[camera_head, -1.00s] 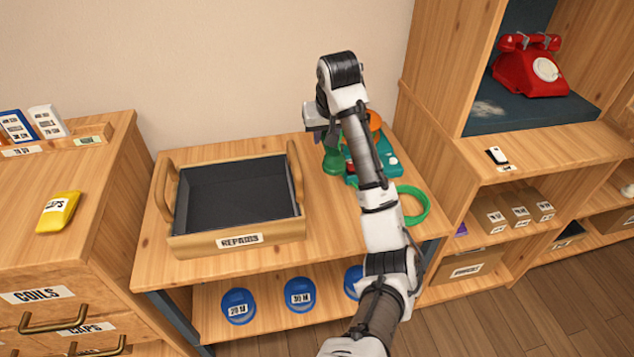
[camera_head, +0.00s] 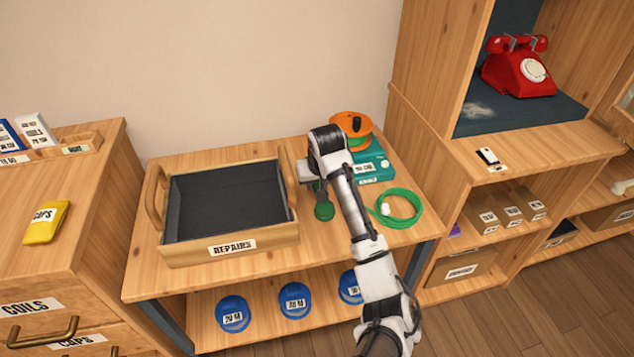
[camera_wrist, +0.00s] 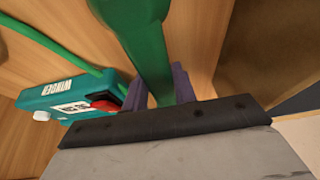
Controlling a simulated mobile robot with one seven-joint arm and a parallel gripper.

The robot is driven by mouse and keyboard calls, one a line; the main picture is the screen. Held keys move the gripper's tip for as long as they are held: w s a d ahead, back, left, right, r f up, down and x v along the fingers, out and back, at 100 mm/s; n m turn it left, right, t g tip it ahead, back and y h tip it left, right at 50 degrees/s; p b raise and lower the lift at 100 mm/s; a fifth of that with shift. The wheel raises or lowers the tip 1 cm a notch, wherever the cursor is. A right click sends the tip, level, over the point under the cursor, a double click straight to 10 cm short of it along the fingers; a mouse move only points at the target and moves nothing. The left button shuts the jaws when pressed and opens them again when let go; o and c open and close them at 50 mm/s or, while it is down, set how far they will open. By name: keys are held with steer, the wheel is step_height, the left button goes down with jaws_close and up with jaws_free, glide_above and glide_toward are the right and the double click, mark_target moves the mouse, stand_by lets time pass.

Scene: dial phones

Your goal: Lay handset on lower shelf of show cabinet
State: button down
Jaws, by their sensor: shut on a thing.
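My gripper (camera_head: 312,182) is over the workbench, between the tray and the teal device. In the wrist view its purple fingers (camera_wrist: 160,85) are shut on the green handset (camera_wrist: 148,45). In the head view one end of the handset (camera_head: 324,210) shows below my wrist; the rest is hidden by my arm. I cannot tell whether it touches the bench. At the right stands a wooden cabinet (camera_head: 575,145) with a dark blue-lined bay holding a red dial phone (camera_head: 518,72). Lower shelf space below it holds cardboard boxes (camera_head: 505,208).
The REPAIRS tray (camera_head: 235,246) stands left of my gripper. The teal device (camera_head: 372,165), orange spool (camera_head: 352,128) and coiled green cable (camera_head: 400,208) lie on the right. Blue-lidded tubs (camera_head: 295,300) are below. A small white-and-black item (camera_head: 487,156) lies on the cabinet ledge.

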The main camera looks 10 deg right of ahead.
steer(key=c, duration=1.1)
jaws_free()
steer(key=shift+f, duration=0.1)
